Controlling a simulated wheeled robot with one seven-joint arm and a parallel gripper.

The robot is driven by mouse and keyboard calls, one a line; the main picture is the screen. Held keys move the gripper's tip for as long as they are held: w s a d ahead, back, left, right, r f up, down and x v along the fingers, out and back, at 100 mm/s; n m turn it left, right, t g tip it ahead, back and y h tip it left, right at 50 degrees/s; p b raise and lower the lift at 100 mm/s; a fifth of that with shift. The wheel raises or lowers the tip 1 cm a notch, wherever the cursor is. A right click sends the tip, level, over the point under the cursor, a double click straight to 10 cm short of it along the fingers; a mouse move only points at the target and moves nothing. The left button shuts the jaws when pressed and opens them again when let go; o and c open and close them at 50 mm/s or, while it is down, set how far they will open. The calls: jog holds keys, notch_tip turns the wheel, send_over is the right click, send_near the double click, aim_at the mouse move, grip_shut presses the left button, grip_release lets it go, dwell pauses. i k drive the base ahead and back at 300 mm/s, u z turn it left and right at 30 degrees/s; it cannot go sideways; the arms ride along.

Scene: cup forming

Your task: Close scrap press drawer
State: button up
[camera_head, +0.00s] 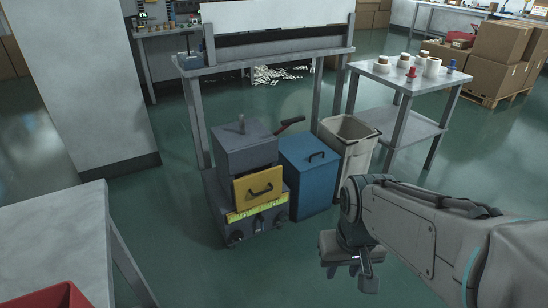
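The scrap press (246,150) is a dark grey boxy machine on the floor, left of centre. Its drawer has a yellow front (258,186) with a dark curved handle (260,190). The drawer front stands out from the grey body, so the drawer looks partly open; how far is hard to tell. A yellow-green label strip runs below it. My gripper (350,277) hangs fingers-down over the floor, right of and nearer than the press, apart from the drawer. Its fingers look spread, with nothing seen between them.
A blue bin (309,172) and a beige bin (348,142) stand right of the press. A long-legged bench (200,68) is behind it. A shelf table (408,76) with small containers stands at right. A table (60,235) is near left. Green floor before the press is clear.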

aim_at(253, 190)
jog(key=z, duration=0.3)
jog(key=i, duration=1.25)
jog(key=u, duration=0.15)
